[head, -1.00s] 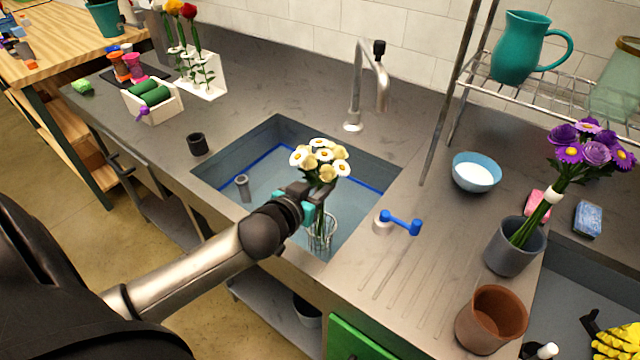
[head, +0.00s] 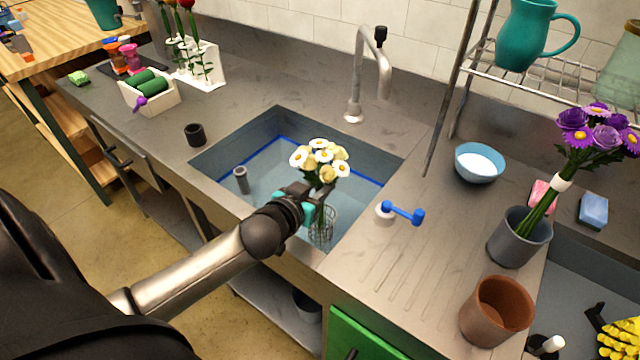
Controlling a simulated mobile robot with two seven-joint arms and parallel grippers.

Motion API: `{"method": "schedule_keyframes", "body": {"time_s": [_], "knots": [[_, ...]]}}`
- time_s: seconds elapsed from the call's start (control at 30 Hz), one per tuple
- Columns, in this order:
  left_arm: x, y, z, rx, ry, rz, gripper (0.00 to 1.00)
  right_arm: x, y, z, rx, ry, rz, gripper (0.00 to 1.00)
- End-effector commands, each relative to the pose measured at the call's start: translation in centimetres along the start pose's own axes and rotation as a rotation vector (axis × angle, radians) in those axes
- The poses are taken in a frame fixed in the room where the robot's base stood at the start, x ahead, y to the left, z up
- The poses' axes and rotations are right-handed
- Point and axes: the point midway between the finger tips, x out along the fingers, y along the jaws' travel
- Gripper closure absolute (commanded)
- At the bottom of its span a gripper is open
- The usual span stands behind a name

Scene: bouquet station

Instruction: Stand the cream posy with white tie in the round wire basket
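The cream posy (head: 320,160), with white and pale yellow flowers, is upright over the sink in the head view. My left gripper (head: 308,205), with teal fingertips, appears shut around its stems just below the flowers. The fingers hide the white tie. The round wire basket (head: 322,232) is in the sink's near right part, directly below the gripper. The lower stems overlap the basket's rim in the picture; how deep they reach inside is hard to tell. My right gripper is not in view.
The sink (head: 250,165) holds a small grey cylinder (head: 241,180) at left. A faucet (head: 354,100) is behind. A purple bouquet (head: 590,140) stands in a grey vase (head: 519,240) beside a terracotta pot (head: 496,310).

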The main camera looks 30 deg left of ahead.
Motion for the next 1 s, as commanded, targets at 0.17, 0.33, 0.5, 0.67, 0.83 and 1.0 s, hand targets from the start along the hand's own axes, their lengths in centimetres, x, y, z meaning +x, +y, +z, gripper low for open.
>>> {"method": "schedule_keyframes", "body": {"time_s": [0.17, 0.33, 0.5, 0.67, 0.83, 1.0], "knots": [[0.22, -0.01, 0.52, 0.000, 0.002, 0.000, 1.00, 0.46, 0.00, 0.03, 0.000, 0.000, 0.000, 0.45], [0.29, -0.03, 0.71, 0.001, 0.002, 0.000, 0.66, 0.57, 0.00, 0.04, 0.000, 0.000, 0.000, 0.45], [0.28, -0.03, 0.70, 0.001, 0.001, 0.000, 0.47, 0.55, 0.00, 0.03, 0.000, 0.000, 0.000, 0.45], [0.28, -0.03, 0.73, 0.001, 0.001, -0.001, 0.37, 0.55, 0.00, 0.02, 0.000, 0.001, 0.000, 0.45], [0.27, -0.04, 0.86, 0.001, -0.002, -0.001, 0.30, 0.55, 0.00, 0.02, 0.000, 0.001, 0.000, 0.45], [0.27, -0.03, 0.83, 0.001, -0.002, -0.001, 0.11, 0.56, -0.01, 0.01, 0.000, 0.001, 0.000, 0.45]]}}
